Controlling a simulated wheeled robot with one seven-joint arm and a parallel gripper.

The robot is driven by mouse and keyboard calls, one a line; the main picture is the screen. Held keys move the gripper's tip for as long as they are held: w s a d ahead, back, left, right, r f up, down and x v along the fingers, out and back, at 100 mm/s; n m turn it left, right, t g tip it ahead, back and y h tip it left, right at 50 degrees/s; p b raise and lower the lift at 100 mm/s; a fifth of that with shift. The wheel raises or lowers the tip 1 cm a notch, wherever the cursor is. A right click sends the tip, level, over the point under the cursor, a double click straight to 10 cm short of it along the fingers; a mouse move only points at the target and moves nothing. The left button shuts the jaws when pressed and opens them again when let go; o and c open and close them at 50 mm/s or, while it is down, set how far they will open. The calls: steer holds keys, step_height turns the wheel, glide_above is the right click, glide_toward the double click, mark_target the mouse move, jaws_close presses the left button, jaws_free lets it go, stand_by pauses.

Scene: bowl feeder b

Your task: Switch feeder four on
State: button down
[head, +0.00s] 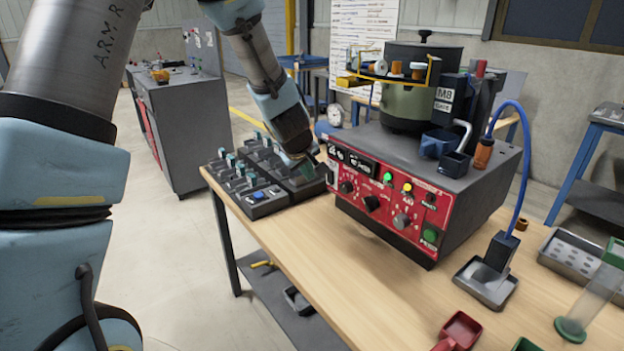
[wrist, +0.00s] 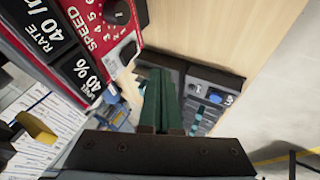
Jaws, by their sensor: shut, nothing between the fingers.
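Two dark switch boxes with teal levers stand side by side on the table's left end. The left box (head: 262,205) has a blue button on its front and shows in the wrist view (wrist: 218,84). The right box (head: 303,186) is partly hidden by my gripper (head: 304,172). My gripper's green fingers (wrist: 163,78) are shut and empty, pointing down over the right box. I cannot tell whether they touch a lever. No marking for feeder four can be read, and the lever positions are too small to tell.
The red-fronted feeder control unit (head: 384,205), with knobs and a bowl (head: 408,105) on top, stands close right of my gripper. It also fills the wrist view's upper left (wrist: 95,30). A metal tray (head: 486,283) lies further right.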

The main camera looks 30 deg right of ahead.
steer(key=v, duration=0.5)
steer(key=shift+a+f, duration=0.2)
steer(key=a+m+g+y, duration=0.2)
steer(key=a, duration=1.8)
steer(key=s+a+g+y, duration=0.1)
steer(key=s+a, duration=0.3)
steer(key=a, duration=0.3)
steer(key=s+a+y, duration=0.1)
steer(key=s+a, duration=0.4)
steer(key=a, duration=0.3)
steer(key=shift+a+g+y, duration=0.2)
steer(key=shift+g+y, duration=0.2)
steer(key=shift+s+f, duration=0.1)
